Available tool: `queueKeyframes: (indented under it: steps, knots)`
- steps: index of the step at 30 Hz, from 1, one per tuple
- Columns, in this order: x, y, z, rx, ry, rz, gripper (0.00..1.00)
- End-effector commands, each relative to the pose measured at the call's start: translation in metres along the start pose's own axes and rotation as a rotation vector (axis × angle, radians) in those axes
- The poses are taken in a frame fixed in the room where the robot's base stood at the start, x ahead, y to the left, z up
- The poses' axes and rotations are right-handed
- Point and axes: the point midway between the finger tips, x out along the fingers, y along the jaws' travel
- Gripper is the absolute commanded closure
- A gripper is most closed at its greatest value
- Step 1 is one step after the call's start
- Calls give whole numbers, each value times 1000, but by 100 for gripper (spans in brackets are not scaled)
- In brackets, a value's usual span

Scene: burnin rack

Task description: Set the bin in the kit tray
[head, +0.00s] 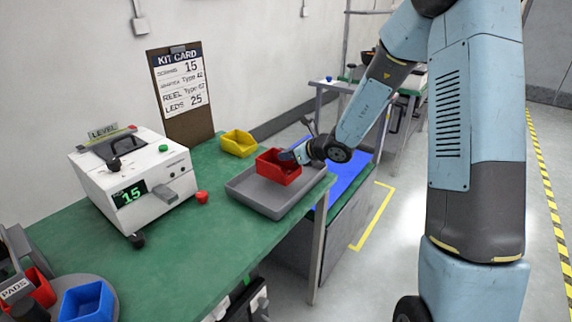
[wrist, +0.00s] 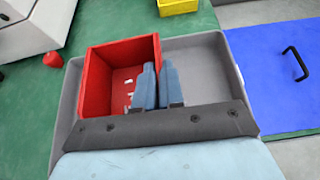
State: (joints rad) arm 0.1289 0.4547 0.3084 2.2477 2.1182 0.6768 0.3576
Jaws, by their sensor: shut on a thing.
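A red bin (head: 278,166) is over the grey kit tray (head: 245,196) at the right end of the green bench. In the wrist view the red bin (wrist: 98,75) appears within the left part of the tray (wrist: 205,55), upright, with several small white pieces in it. I cannot tell whether its base touches the tray floor. My gripper (head: 290,156) reaches in from the right and is shut on the bin's right wall. Its fingers (wrist: 158,82) straddle that wall in the wrist view and hide part of it.
A yellow bin (head: 238,143) stands behind the tray. A white machine (head: 133,182) reading 15 and a red knob-like object (head: 202,197) are to the left. A blue bin (head: 87,302) is at front left. A kit card (head: 181,85) leans on the wall. A blue surface (wrist: 275,70) lies beyond the bench edge.

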Motion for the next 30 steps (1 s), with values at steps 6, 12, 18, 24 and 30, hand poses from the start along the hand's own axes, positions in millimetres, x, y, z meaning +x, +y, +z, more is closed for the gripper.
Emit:
queueKeyframes:
  steps: [6,12,18,24,30]
  knots:
    - [13,-2,-12,2,2,2,100]
    - [22,-3,-29,1,0,1,100]
    - [23,-3,-30,-1,0,0,100]
    - [23,-3,-31,-1,0,0,86]
    - [23,-3,-30,-1,0,0,67]
